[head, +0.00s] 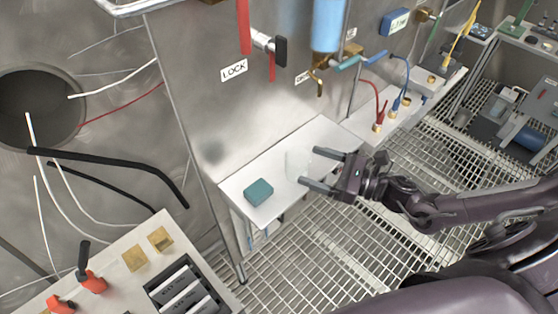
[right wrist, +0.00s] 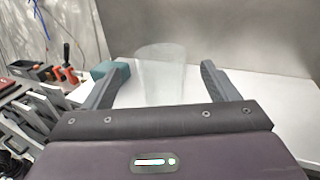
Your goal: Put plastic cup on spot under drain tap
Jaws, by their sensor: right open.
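A clear plastic cup (head: 297,165) stands on the white shelf (head: 325,136). It is faint and see-through. My right gripper (head: 308,168) is open, with its fingers pointing left at the cup. In the right wrist view the cup (right wrist: 162,75) shows upright between the two open fingers (right wrist: 158,80); I cannot tell whether either finger touches it. A small brass drain tap (head: 318,82) sticks out of the steel wall below a blue cylinder, above the shelf. No spot mark is clear on the shelf below it. My left gripper is not in view.
A teal block (head: 258,192) lies on the shelf left of the cup, and shows in the right wrist view (right wrist: 110,70). A LOCK label (head: 234,70) and a black-handled valve (head: 279,50) are on the wall. Red and blue hoses stand at the right. Grating floor lies below.

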